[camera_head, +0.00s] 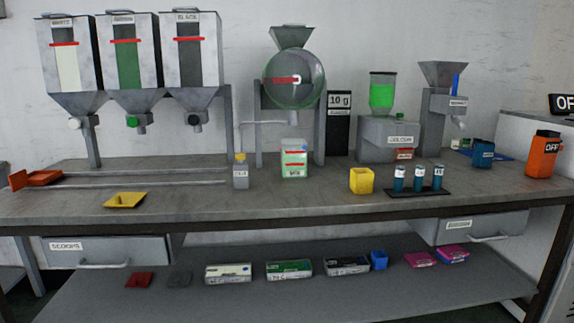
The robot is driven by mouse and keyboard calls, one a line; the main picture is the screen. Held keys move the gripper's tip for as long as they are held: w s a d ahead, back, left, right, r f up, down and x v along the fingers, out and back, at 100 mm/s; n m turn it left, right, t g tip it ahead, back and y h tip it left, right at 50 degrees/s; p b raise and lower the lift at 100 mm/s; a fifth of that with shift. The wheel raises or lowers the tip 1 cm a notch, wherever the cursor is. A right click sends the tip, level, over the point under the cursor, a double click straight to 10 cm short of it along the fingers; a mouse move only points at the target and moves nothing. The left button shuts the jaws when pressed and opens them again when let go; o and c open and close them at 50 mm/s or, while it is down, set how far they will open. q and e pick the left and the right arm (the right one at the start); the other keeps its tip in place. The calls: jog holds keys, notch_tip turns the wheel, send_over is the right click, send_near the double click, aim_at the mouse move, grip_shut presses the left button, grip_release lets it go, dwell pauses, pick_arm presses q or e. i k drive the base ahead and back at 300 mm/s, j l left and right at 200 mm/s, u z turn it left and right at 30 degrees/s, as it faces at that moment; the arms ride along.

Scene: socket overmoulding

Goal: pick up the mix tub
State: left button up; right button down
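The mix tub (294,163) is a small white and green container with a "MIX" label on its front. It stands upright on the grey bench top (330,188), a little right of the middle and below the round clear drum. Neither of my grippers shows in the head view.
Left of the tub stands a small grey bottle (241,174) with a yellow cap. To its right are a yellow cup (361,181) and a black rack (417,193) with blue vials. The round drum (294,79) hangs behind and above. The bench front before the tub is clear.

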aim_at(293, 152)
jog(key=i+l+z, duration=0.15)
jog(key=i+l, duration=0.3)
jog(key=i+l+z, duration=0.1)
jog(key=i+l, duration=0.3)
jog(key=i, duration=0.15)
jog(key=i+l+z, duration=0.15)
jog(key=i+l, duration=0.2)
jog(key=i, duration=0.15)
jog(key=i+l+z, duration=0.15)
jog(key=i, duration=0.35)
jog(key=l, duration=0.1)
